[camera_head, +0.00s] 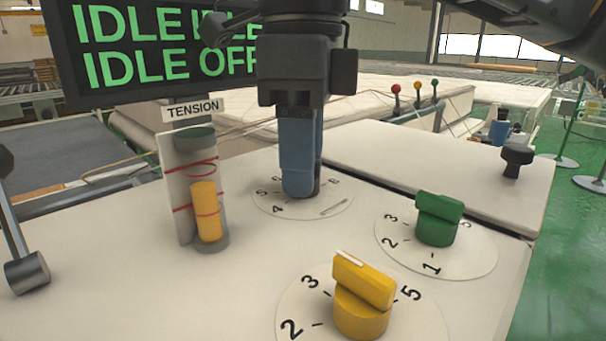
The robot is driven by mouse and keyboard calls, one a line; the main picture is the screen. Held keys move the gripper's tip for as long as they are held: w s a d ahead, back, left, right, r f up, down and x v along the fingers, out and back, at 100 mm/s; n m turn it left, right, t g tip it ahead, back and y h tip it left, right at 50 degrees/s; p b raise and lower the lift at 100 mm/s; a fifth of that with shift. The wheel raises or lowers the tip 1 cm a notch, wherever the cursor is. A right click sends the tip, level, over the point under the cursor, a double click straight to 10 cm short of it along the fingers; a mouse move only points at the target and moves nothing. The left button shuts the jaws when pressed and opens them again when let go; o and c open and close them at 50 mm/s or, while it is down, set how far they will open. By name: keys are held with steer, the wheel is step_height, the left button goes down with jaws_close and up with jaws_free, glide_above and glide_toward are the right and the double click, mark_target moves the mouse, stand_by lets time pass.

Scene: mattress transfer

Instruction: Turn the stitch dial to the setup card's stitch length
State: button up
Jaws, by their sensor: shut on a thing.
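My gripper (300,190) points straight down over the rear dial and is shut on its knob. The fingers hide most of the knob, so I cannot tell where its pointer stands. The rear dial's pale round plate (264,203) shows the numbers 4, 5 and 6 and a small needle-like mark at its front right. A green dial (437,220) is to the right, with 1, 2 and 3 readable on its plate. A yellow dial (362,300) is in front, with 2, 3 and 5 readable. No setup card can be made out.
A tension gauge (207,210) with a yellow cylinder stands left of my gripper. A dark screen (160,50) with green IDLE and OFF text is behind it. A metal-ended lever (27,272) is at far left, and a black knob (516,160) at right.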

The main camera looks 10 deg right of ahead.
steer(key=shift+n+b, duration=0.55)
steer(key=shift+n, duration=0.95)
steer(key=o, duration=1)
steer(key=shift+o, duration=0.2)
steer(key=shift+r, duration=0.1)
steer(key=shift+r, duration=3.85)
